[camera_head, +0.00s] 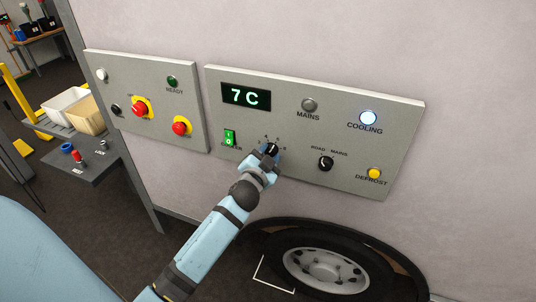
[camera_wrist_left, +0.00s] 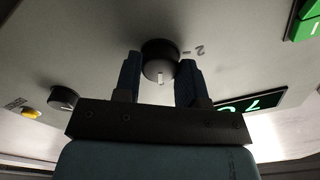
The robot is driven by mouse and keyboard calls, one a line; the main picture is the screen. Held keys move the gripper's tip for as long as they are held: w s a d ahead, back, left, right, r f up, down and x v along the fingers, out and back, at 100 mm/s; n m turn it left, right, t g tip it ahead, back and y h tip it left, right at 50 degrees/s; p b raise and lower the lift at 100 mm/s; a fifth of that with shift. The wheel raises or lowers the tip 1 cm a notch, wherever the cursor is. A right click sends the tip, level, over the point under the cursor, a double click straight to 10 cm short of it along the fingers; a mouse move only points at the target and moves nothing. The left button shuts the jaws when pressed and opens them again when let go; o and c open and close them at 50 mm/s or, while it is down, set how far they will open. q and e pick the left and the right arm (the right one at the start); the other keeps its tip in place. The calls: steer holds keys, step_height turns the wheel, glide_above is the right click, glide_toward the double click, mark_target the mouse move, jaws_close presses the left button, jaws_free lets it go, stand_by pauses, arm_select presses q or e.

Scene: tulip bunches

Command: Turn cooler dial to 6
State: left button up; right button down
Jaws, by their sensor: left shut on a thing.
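The cooler panel (camera_head: 398,140) is a grey plate on the wall, with a display (camera_head: 246,97) reading 7 C in pale green. My left gripper (camera_head: 268,152) is at the cooler dial (camera_head: 272,147), below and right of the display. In the left wrist view the dial (camera_wrist_left: 158,58) is a round black knob with a white mark, between the two fingers of my left gripper (camera_wrist_left: 160,75). The fingers are shut on it. A 2 shows beside the dial there; most of its scale is hidden or too small to read. My right gripper is not in view.
A green switch (camera_head: 230,138) sits left of the dial, and a black road/mains knob (camera_head: 326,163) to its right. A lit cooling lamp (camera_head: 369,118) and yellow defrost button (camera_head: 375,174) are further right. A second panel (camera_head: 190,100) with red knobs is on the left. A wheel (camera_head: 325,270) is below.

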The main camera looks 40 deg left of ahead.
arm_select(q)
steer(key=o, duration=0.9)
steer(key=shift+s+d+f, duration=0.1)
steer(key=shift+s, duration=0.2)
steer(key=b+v, duration=0.2)
steer(key=v, duration=1.1)
steer(key=shift+s+b, duration=0.15)
steer(key=shift+b, duration=0.25)
steer(key=s+d+f+g+h+p, duration=0.1)
steer(key=s+d+f+g+h, duration=0.1)
steer(key=s+d+f, duration=0.2)
steer(key=s+d+f+n+g+h+p, duration=0.1)
steer(key=s+d+f+g+h, duration=0.1)
steer(key=s+d+f, duration=0.3)
steer(key=s+d+f+g+h+p, duration=0.2)
steer(key=s+d+f+h, duration=0.1)
steer(key=f, duration=0.7)
steer(key=shift+s+d+f+n+h, duration=0.15)
steer(key=shift+s+d+f, duration=0.05)
steer(key=shift+s+d, duration=0.2)
steer(key=shift+s+d+f+n+h, duration=0.15)
steer(key=shift+s+d+f, duration=0.05)
steer(key=shift+s+d, duration=0.2)
